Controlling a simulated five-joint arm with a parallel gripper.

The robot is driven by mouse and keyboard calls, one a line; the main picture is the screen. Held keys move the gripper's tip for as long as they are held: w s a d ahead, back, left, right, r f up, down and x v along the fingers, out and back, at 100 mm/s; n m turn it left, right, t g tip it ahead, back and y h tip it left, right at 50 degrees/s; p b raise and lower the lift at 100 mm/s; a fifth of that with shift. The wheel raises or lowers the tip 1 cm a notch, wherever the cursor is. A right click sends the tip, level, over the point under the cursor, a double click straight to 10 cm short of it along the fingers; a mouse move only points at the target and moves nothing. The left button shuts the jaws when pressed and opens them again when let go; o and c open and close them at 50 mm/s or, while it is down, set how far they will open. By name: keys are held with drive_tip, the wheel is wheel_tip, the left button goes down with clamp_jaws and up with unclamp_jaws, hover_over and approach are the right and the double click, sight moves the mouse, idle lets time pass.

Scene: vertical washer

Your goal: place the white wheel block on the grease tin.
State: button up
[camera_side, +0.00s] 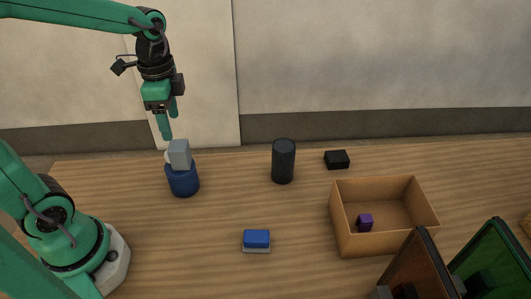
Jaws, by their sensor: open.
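The white wheel block (180,154) is a pale grey block with a rounded white part at its left side. It sits on top of the blue grease tin (182,182), a short cylinder at the left of the table, and looks upright. My gripper (169,124) is above the block, pointing down, with its fingers apart and empty. In this view its lower fingertip ends just above the block, with a small gap between them. The tin's top is mostly hidden by the block.
A dark cylinder (283,161) and a black block (337,159) stand at the back. A blue-topped block (256,239) lies at the front middle. An open box (341,233) holds a purple cube (365,222). Brown (420,268) and green (497,262) panels stand front right.

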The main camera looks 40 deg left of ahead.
sight(174, 148)
drive_tip(key=shift+r, duration=1.25)
drive_tip(key=s+d+r+n+t, duration=0.2)
drive_tip(key=s+n+t, duration=0.3)
drive_tip(key=n, duration=0.4)
drive_tip(key=shift+s+r+t, duration=0.2)
drive_tip(key=shift+s+t, duration=0.1)
drive_tip(key=shift+s, duration=0.5)
